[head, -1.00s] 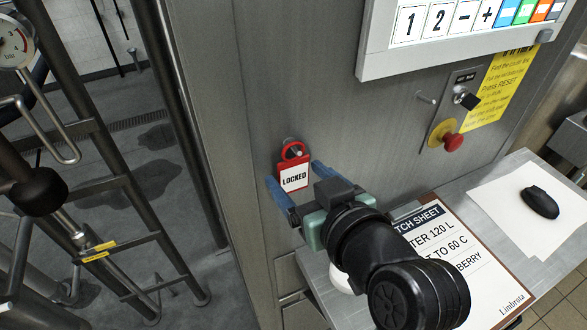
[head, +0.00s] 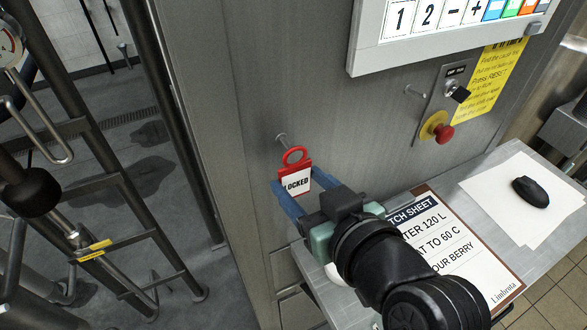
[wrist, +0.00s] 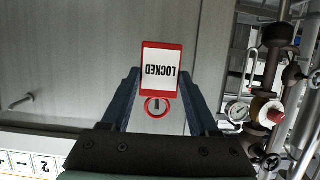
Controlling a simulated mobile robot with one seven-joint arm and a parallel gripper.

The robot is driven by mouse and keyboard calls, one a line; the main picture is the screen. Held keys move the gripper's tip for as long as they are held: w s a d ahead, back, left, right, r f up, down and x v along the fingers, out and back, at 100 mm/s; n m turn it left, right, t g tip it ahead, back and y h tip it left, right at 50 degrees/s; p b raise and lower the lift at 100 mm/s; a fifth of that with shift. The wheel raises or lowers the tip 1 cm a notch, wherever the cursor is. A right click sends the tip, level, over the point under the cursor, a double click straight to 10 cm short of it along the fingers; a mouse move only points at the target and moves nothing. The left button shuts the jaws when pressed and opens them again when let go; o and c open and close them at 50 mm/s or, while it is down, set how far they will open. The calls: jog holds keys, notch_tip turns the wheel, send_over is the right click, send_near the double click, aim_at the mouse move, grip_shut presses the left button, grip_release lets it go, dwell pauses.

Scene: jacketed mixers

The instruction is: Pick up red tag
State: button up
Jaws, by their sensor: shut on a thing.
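The red tag (head: 297,181), with a white face reading LOCKED and a red ring on top, is between the blue fingers of my gripper (head: 297,188). In the wrist view the tag (wrist: 161,70) appears upside down, with a fingertip against each side edge; my gripper (wrist: 160,78) is shut on it. A small metal peg (head: 281,138) sticks out of the grey panel, up and left of the ring. The ring looks clear of the peg in the head view; in the wrist view a dark bit shows through the ring.
A button panel (head: 450,32), a key switch (head: 457,92) and a red stop button (head: 441,132) are on the cabinet at right. Below, a shelf holds a batch sheet (head: 470,240) and a black mouse (head: 531,191). Pipes and railings stand at left.

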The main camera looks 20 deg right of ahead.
jog(key=s+d+p, duration=0.1)
jog(key=s+p, duration=1)
jog(key=s, duration=3.1)
jog(key=shift+s+d+p, duration=0.2)
jog(key=shift+p, duration=0.15)
